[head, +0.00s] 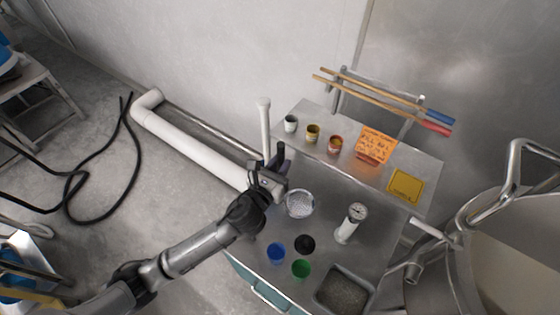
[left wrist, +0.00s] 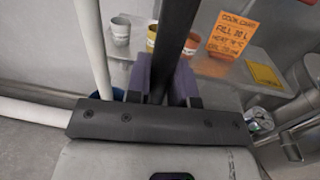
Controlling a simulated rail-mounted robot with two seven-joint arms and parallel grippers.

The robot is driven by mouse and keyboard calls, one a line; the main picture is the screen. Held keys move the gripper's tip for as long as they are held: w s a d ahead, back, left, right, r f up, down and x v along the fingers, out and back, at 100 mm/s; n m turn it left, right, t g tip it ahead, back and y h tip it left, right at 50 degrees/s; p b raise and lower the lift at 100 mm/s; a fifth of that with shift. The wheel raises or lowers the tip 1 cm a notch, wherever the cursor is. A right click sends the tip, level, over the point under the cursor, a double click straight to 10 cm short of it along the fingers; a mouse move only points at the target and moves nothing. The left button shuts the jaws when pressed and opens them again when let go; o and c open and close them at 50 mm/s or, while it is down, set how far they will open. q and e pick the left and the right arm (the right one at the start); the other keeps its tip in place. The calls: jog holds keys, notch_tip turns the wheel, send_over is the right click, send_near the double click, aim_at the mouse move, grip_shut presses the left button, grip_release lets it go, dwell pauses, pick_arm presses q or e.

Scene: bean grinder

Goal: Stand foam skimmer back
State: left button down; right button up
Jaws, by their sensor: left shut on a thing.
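My left gripper (head: 272,172) is at the left edge of the steel table. It is shut on a dark, straight rod (left wrist: 179,40), which I take to be the foam skimmer's handle. In the left wrist view the rod stands between the purple finger pads (left wrist: 160,82) and runs up out of the picture. A round, speckled grey piece (head: 300,204) shows just right of and below the gripper in the head view. I cannot tell whether it is the skimmer's head or a separate bowl. My right gripper is not in view.
A dial-topped cylinder (head: 350,222) stands on the table. Blue (head: 276,253), green (head: 301,269) and black (head: 305,244) round containers are near the front. Small cups (head: 312,133), an orange card (head: 375,146) and a yellow plate (head: 405,185) sit on the back shelf. A white post (head: 264,125) rises beside the gripper.

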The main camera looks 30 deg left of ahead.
pick_arm(q)
jog(key=shift+f+b, duration=1.25)
jog(key=shift+f, duration=1.45)
jog(key=shift+b, duration=0.3)
jog(key=c, duration=1.1)
grip_release()
jog(key=shift+o, duration=1)
jog(key=shift+f, duration=0.1)
jog(key=s, duration=1.3)
jog(key=shift+s+a, duration=0.15)
jog(key=shift+s, duration=0.25)
